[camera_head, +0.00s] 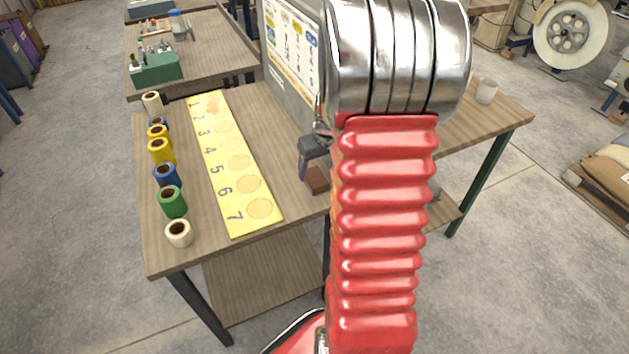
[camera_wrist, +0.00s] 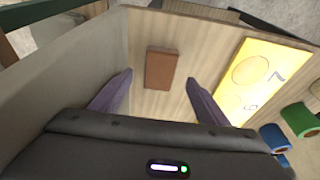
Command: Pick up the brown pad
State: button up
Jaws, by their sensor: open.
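The brown pad (camera_wrist: 162,68) is a small flat block lying on the wooden table. In the wrist view it sits between and just beyond the purple fingertips of my gripper (camera_wrist: 160,82). The fingers are spread wide apart with nothing between them. In the head view the pad (camera_head: 316,180) shows beside the front of my gripper (camera_head: 306,172), close to the red arm. My arm hides the table to the right of the pad.
A yellow numbered strip (camera_head: 229,158) lies left of the pad. Several tape rolls, including a green one (camera_head: 172,202), line the table's (camera_head: 165,258) left edge. A grey panel (camera_head: 290,95) stands upright behind my gripper. Bare wood lies between pad and strip.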

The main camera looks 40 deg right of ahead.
aim_at(315, 177)
jog(key=shift+w+d+f, duration=0.1)
jog(key=shift+w, duration=0.25)
jog(key=shift+x, duration=2.4)
jog(key=shift+f, duration=0.3)
jog(key=c, duration=1.1)
jog(key=shift+r, duration=0.1)
jog(key=shift+r, duration=0.5)
notch_tip(315, 177, up, 6)
jog(key=shift+r, duration=0.2)
jog(key=w+a, duration=0.2)
jog(key=a, duration=0.4)
jog(key=w+a, duration=0.1)
jog(key=a, duration=0.5)
jog(key=w+a, duration=0.2)
jog(key=a, duration=0.5)
jog(key=shift+w+a, duration=0.1)
jog(key=shift+w, duration=0.2)
